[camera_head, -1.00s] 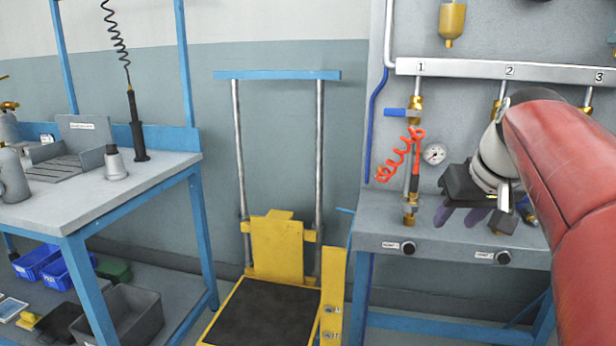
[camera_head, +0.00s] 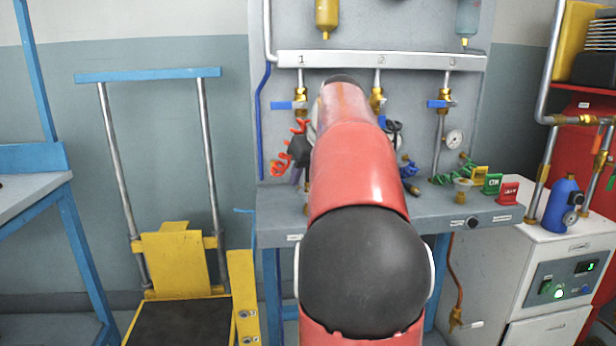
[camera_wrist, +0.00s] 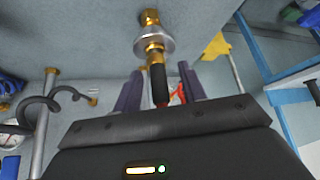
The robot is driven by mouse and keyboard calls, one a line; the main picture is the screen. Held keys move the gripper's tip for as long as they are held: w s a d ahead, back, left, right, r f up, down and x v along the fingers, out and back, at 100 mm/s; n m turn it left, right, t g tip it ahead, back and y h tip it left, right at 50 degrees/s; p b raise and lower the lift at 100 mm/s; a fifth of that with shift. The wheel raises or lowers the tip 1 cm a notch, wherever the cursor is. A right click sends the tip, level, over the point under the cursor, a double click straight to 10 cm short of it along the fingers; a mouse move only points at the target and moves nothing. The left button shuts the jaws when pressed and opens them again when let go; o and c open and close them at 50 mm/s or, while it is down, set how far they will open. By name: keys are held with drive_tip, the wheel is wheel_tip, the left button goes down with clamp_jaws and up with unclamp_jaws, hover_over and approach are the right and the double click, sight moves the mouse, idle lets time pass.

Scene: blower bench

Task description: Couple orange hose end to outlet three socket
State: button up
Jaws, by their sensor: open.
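The orange coiled hose (camera_head: 290,148) hangs below outlet one, partly hidden by my arm in the head view. A red-orange piece of it (camera_wrist: 178,96) shows behind the fingers in the wrist view. A brass fitting with a grey collar and black sleeve, apparently its hose end (camera_wrist: 156,60), lies between the fingers. My gripper (camera_wrist: 161,80) is open, its two purple-grey fingers on either side of the black sleeve; I cannot tell whether they touch it. The head view mostly hides my gripper. Outlet three (camera_head: 442,101) has a blue-handled valve; its socket is hard to make out.
A pressure gauge (camera_head: 453,138) is beside outlet three. Green, yellow and red tagged items (camera_head: 493,184) and a pale cup-like fitting (camera_head: 462,186) are on the bench (camera_head: 415,215). A yellow lift (camera_head: 172,255) stands left.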

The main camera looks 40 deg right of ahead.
drive_tip(key=shift+w+f, duration=0.15)
drive_tip(key=shift+f, duration=0.05)
clamp_jaws()
drive_tip(key=shift+r, duration=0.1)
